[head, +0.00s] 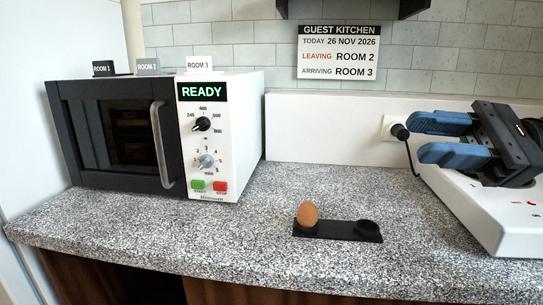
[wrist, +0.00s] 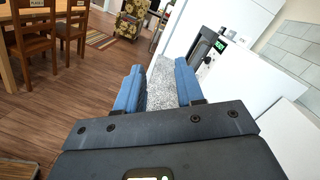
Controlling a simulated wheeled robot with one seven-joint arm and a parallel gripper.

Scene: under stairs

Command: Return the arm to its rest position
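My gripper (head: 418,138) is at the right of the head view, raised over a white appliance. Its two blue fingers are spread apart with nothing between them. In the wrist view the fingers (wrist: 158,70) also stand apart and empty, with speckled counter and floor beyond them. The arm behind the gripper is mostly out of the head view.
A brown egg (head: 308,213) sits in the left cup of a black holder (head: 338,231); the right cup is empty. A microwave (head: 220,140) reading READY stands at the left. The white appliance (head: 470,215) is below my gripper. Chairs (wrist: 72,28) stand on the wooden floor.

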